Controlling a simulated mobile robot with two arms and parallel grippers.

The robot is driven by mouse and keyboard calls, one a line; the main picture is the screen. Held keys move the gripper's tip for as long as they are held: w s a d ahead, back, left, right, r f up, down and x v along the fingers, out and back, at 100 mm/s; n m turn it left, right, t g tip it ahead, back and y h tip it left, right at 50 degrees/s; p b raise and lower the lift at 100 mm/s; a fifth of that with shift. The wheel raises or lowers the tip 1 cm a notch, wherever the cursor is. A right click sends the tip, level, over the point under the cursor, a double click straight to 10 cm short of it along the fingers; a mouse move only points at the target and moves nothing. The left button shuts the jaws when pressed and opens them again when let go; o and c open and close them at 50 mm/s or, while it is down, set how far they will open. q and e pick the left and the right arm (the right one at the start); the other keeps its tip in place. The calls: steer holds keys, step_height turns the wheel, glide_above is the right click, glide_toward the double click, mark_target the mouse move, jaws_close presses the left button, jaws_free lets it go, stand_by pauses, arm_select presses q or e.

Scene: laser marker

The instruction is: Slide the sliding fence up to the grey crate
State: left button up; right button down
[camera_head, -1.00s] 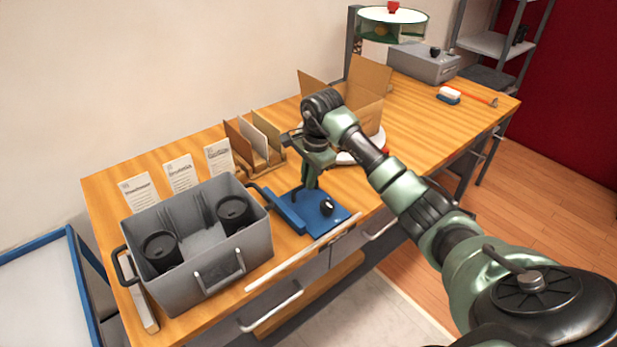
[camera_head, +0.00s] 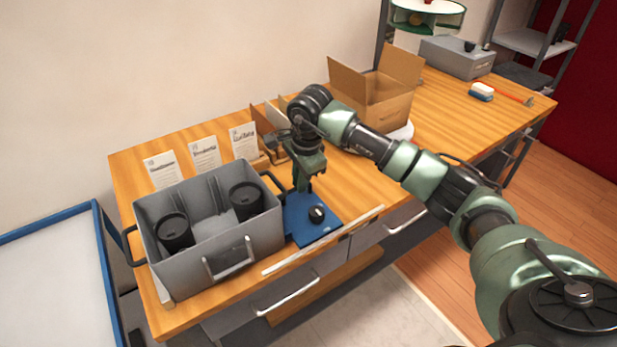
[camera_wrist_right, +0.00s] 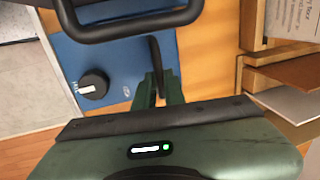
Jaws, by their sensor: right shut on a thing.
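The sliding fence (camera_head: 312,220) is a blue plate with a black knob, lying on the bench right of the grey crate (camera_head: 225,247). The crate's right side hides the fence's left edge, so I cannot tell whether they touch. My right gripper (camera_head: 303,187) is above the fence's back part, shut on a thin dark upright piece of it. In the right wrist view my fingers (camera_wrist_right: 160,88) close on that piece, with the blue fence (camera_wrist_right: 125,55) and the crate's black handle (camera_wrist_right: 130,25) close by. My left gripper is out of view.
Two black cups (camera_head: 174,232) stand in the crate. White cards (camera_head: 205,153) and a wooden rack (camera_head: 270,145) stand behind. An open cardboard box (camera_head: 385,98) is to the right. A pale strip (camera_head: 325,240) runs along the bench's front edge.

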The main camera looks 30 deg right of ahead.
mark_target(303, 202)
steer(key=shift+a+r, duration=0.15)
steer(key=c, duration=1.5)
jaws_free()
steer(key=shift+r, duration=0.4)
steer(key=r, duration=0.2)
steer(key=s+r+b, duration=0.1)
steer(key=r, duration=0.3)
steer(key=shift+s+r, duration=0.25)
steer(key=shift+r, duration=0.15)
